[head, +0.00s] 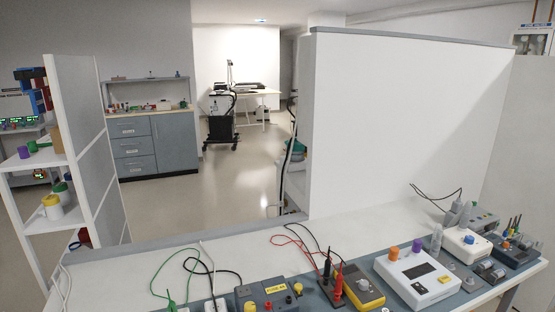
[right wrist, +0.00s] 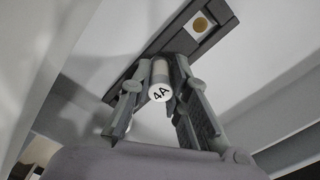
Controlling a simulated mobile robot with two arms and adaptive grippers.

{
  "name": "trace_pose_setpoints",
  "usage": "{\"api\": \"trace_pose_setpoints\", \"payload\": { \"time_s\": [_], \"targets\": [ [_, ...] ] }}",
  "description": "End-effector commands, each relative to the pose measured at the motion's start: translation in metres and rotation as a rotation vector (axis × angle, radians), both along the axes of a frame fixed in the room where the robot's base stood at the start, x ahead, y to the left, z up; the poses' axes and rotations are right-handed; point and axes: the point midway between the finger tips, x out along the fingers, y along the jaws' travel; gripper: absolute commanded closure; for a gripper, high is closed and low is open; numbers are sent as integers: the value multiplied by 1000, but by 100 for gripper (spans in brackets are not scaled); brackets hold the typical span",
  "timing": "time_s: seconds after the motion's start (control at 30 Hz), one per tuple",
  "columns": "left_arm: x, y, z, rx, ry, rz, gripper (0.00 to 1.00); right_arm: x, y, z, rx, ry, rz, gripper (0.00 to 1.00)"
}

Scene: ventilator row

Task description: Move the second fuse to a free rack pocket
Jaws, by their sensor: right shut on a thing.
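A dark grey rack (right wrist: 205,35) runs diagonally behind the fuse and fingers. The rack's upper right end has a white square with a gold disc (right wrist: 200,24). The fingers and fuse cover part of the rack, so I cannot tell whether the fuse sits in a pocket or is clear of it. Neither gripper shows in the head view, and my left gripper is in no view.
In the head view a pale bench (head: 170,262) carries a yellow-labelled meter box (head: 268,293), a white device with coloured knobs (head: 415,278) and several other instruments. Loose cables lie across it. A white partition (head: 400,125) stands behind. White shelves (head: 85,150) stand at the left.

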Motion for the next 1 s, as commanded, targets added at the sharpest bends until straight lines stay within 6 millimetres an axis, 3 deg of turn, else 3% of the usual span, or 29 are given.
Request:
{"api": "trace_pose_setpoints", "payload": {
  "time_s": [1.0],
  "targets": [
    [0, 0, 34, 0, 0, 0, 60, 0, 0, 37, 1, -1, 0, 100]
  ]
}}
